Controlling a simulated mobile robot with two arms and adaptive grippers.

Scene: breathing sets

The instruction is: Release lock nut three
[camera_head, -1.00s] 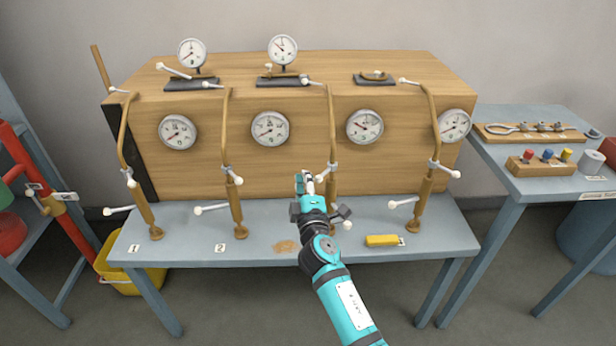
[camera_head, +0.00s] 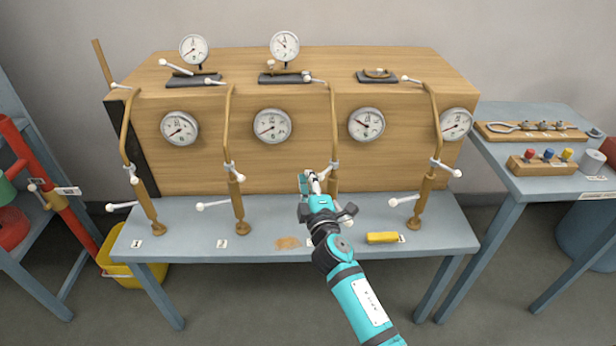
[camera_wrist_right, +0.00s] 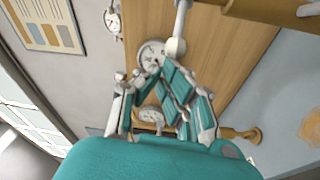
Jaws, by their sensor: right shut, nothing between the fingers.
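Several brass pipe stands rise in front of the wooden cabinet. The third stand (camera_head: 333,130) from the left has a pale collar (camera_head: 334,166) partway up, which I take to be lock nut three; its lower part is partly hidden by my right gripper. My right gripper (camera_head: 309,178) is shut and empty, just left of this stand. In the right wrist view, a white lever with a round knob (camera_wrist_right: 176,47) comes from the brass pipe (camera_wrist_right: 275,9). My closed fingertips (camera_wrist_right: 163,70) are just beside that knob; I cannot tell whether they touch it. My left gripper is out of view.
The blue-grey bench (camera_head: 180,240) carries the stands and a yellow block (camera_head: 382,238). Other white-knobbed levers stick out near my arm, such as one by the second stand (camera_head: 239,205). A side table (camera_head: 545,187) stands at the right, a yellow bucket (camera_head: 125,275) at lower left.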

